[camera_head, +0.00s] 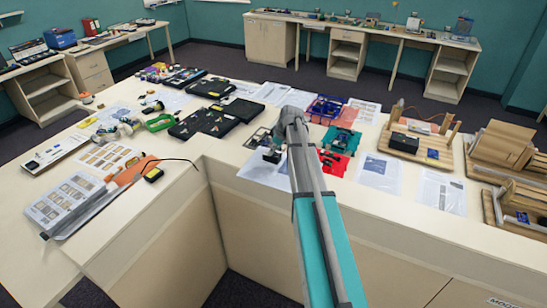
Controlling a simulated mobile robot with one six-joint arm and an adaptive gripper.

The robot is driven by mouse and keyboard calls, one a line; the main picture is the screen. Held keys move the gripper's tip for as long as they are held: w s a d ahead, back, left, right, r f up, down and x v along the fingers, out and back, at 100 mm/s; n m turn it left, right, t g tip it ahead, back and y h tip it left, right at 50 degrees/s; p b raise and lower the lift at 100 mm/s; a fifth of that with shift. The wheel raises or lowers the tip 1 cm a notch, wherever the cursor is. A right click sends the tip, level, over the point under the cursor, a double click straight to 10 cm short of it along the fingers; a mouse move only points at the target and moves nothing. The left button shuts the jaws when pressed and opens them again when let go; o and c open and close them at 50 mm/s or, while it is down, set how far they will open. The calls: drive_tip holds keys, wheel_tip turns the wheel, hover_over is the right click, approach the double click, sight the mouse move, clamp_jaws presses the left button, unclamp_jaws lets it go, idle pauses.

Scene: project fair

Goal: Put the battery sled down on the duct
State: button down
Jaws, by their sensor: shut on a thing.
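My gripper (276,146) hangs at the end of my grey and teal arm, low over white paper at the middle of the table. It is shut on a small dark thing, which I take to be the battery sled (271,156). The jaws and the sled are tiny here, and my arm hides part of the area to their right. I cannot tell whether the sled touches the paper below. No object can be clearly made out as the duct.
A red plate (333,163) with small parts and a teal part (341,140) lie just right of my arm. Black cases (202,123) lie to the left. A wooden board (420,146) with a black box stands at right. Bare tabletop runs along the front edge.

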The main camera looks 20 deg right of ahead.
sight(274, 154)
drive_tip(key=shift+w+f+b, duration=0.1)
drive_tip(key=shift+f+b, duration=1.3)
drive_tip(key=shift+f, duration=0.25)
drive_tip(key=shift+f, duration=0.15)
drive_tip(key=shift+c, duration=1.7)
unclamp_jaws()
drive_tip(key=p+v, duration=0.5)
drive_tip(key=shift+r, duration=0.45)
drive_tip(key=p+v, duration=0.6)
drive_tip(key=shift+r, duration=0.25)
drive_tip(key=shift+d, duration=0.1)
